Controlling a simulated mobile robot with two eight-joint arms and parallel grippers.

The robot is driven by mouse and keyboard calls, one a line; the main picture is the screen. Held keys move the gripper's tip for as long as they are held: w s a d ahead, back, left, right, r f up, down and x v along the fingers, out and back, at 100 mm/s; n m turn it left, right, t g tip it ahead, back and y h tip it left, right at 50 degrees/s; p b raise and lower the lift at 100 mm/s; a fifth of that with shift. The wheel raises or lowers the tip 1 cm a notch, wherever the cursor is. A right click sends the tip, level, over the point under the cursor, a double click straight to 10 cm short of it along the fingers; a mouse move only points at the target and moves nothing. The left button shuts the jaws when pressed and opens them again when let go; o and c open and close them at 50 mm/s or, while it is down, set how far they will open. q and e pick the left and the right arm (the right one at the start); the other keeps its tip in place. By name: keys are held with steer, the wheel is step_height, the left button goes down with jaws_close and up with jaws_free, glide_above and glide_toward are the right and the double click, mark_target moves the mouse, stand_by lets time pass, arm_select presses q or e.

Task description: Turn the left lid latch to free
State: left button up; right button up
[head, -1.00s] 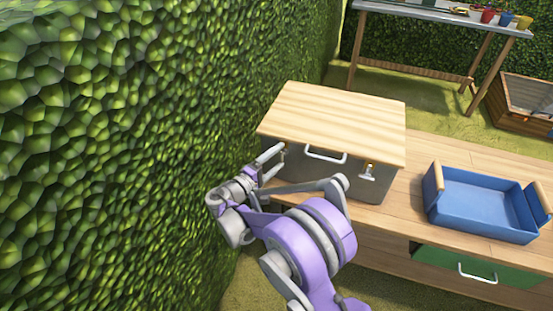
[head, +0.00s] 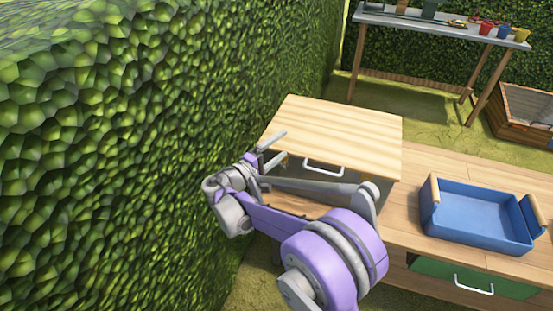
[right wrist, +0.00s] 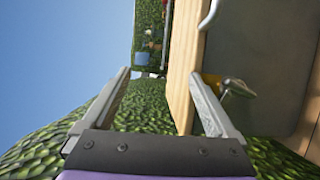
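The box (head: 385,188) has a grey body and a pale wooden lid (head: 340,130), which lies closed on it. A white handle (head: 323,170) is on its front. In the right wrist view the left latch, a grey knob (right wrist: 238,88) with a brass part, is on the box's grey front below the lid edge (right wrist: 183,85). My right gripper (head: 283,147) is open and empty at the lid's front left corner. In the right wrist view its fingers (right wrist: 160,75) are wide apart; the right finger's tip is close beside the latch, and contact cannot be told. My left gripper is out of view.
The box stands on a wooden bench (head: 415,190) close to a green hedge (head: 150,120) on the left. A blue tray (head: 480,218) is to its right, above a green drawer (head: 470,275). A potting table (head: 440,25) stands behind. My right arm covers part of the box front.

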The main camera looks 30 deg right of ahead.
mark_target(284, 165)
steer(key=shift+w+f, duration=0.2)
steer(key=shift+c, duration=0.8)
steer(key=shift+s, duration=0.1)
steer(key=shift+c, duration=1.2)
steer(key=s+y, duration=0.1)
steer(key=s+d+f+g+y, duration=0.1)
steer(key=s, duration=0.1)
steer(key=s+d+f+m+y+p, duration=0.1)
steer(key=shift+s+y, duration=0.4)
steer(key=shift+c, duration=1.3)
steer(key=s+a+f+m+g+y+p, duration=0.1)
steer(key=s+f+m+y+p, duration=0.15)
steer(key=s+y, duration=0.3)
steer(key=w+r+m+t+y+p, duration=0.2)
steer(key=w+r+m+y+p, duration=0.2)
steer(key=w+m+y+p, duration=0.5)
steer(key=shift+m+h, duration=0.95)
steer(key=f, duration=0.3)
steer(key=w+f+b, duration=0.1)
steer(key=f, duration=0.4)
steer(key=shift+w+d+f+b, duration=0.4)
